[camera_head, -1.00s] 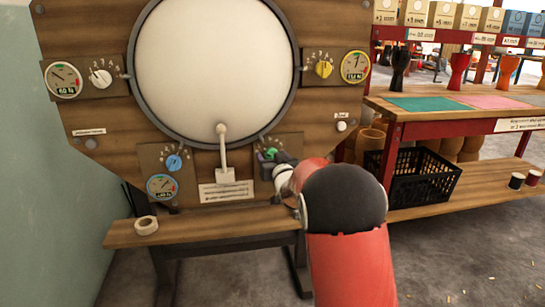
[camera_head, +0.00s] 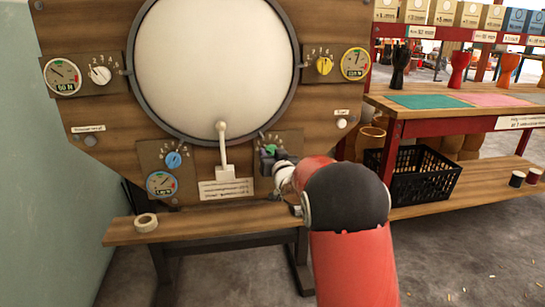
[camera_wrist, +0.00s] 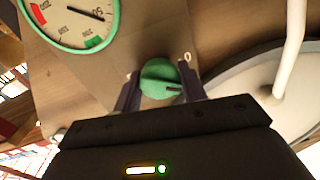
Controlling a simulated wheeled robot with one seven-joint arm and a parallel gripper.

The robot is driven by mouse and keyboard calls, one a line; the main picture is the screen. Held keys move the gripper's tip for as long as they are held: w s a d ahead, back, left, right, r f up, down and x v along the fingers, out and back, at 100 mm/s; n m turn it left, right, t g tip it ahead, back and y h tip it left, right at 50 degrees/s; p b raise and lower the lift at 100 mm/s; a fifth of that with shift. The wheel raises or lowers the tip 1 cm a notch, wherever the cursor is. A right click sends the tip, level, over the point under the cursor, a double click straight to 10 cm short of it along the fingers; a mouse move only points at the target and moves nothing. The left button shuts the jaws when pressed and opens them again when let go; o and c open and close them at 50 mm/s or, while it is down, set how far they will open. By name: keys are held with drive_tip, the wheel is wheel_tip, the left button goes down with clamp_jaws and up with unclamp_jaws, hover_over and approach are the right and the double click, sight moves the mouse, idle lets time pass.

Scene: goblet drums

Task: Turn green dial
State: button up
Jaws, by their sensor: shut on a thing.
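The green dial (camera_wrist: 158,80) shows in the wrist view between the two fingers of my gripper (camera_wrist: 163,92). My gripper is shut on the dial, with a finger on either side of it. A dark pointer mark sits on the dial's right part. A gauge with a green rim (camera_wrist: 72,14) is close by at the upper left of the wrist view. In the head view the green dial (camera_head: 269,150) is partly hidden by my gripper (camera_head: 270,160), on the lower right of the wooden board.
A large white drumhead (camera_head: 215,70) fills the board, with a pale lever (camera_head: 223,150) at its bottom. White, blue and yellow dials (camera_head: 324,66) sit around it. A tape roll (camera_head: 146,223) lies on the ledge. A black crate (camera_head: 420,176) stands at right.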

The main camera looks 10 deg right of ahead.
drive_tip(key=shift+m+b, duration=2.05)
drive_tip(key=shift+m, duration=0.45)
drive_tip(key=o, duration=1)
drive_tip(key=shift+c, duration=0.2)
drive_tip(key=s, duration=0.7)
drive_tip(key=shift+s+d+f, duration=0.2)
drive_tip(key=shift+s+d, duration=0.05)
drive_tip(key=shift+s, duration=0.15)
